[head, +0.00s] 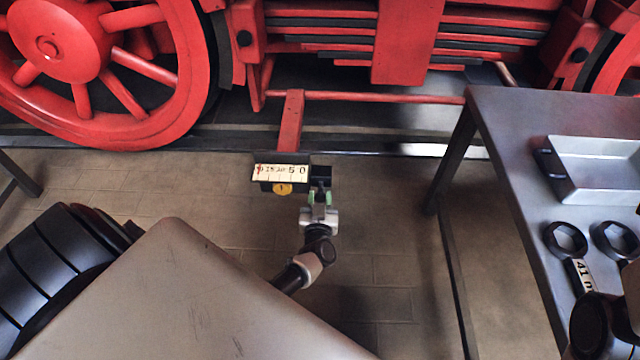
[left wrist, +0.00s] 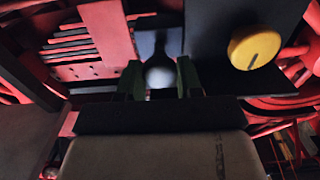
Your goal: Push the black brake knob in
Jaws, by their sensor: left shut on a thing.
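The black brake knob (left wrist: 160,48) shows in the left wrist view as a dark stem with a rounded, shiny end, between the two fingers of my left gripper (left wrist: 159,82). The fingers are closed on it from both sides. In the head view my left gripper (head: 320,197) is at the dark housing beside the numbered scale plate (head: 281,172), and it hides the knob there. How far the knob sticks out cannot be told. A yellow knob (head: 283,188) sits just left of my gripper, below the scale; it also shows in the left wrist view (left wrist: 255,47).
A red bracket (head: 290,120) stands behind the scale, under the red locomotive frame. A red wheel (head: 75,60) is at the upper left. A grey table (head: 490,130) on the right carries a metal tray (head: 600,190) and ring spanners (head: 566,240). The paved floor around my left arm is clear.

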